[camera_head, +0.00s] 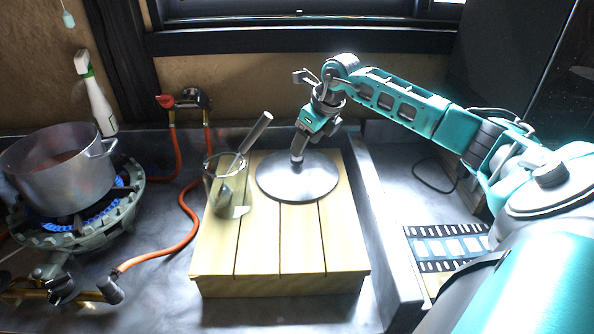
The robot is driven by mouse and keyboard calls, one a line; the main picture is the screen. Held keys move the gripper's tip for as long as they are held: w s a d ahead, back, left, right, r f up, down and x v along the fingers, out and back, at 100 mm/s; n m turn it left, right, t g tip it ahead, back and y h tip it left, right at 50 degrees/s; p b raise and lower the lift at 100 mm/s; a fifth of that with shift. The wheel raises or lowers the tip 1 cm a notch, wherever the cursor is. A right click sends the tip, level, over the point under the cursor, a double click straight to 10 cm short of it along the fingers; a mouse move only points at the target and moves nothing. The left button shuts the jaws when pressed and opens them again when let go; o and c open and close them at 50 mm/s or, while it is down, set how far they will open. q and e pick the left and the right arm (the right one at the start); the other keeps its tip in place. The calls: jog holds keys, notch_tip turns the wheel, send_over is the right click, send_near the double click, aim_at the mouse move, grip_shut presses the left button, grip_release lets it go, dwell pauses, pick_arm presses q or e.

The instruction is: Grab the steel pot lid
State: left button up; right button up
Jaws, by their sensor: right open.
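The steel pot lid (307,182) is a round grey disc lying on the slatted wooden board (281,240), towards its back. My right gripper (297,158) comes down from above over the lid's middle, with its fingertips at the lid's knob. The jaws are open. The fingers hide most of the knob, so I cannot tell whether they touch it. My left gripper is not in view.
A glass jug (212,188) with a grey-handled tool stands left of the lid. A steel pot (62,170) sits on a lit gas burner (70,228) at the left. An orange hose (186,225) runs between. The board's front half is clear.

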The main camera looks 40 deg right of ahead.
aim_at(300, 159)
jog(key=x, duration=0.4)
jog(key=shift+w+a+f, duration=0.1)
jog(key=shift+a+f, duration=0.15)
grip_shut()
dwell(0.4)
jog(key=shift+r, duration=0.1)
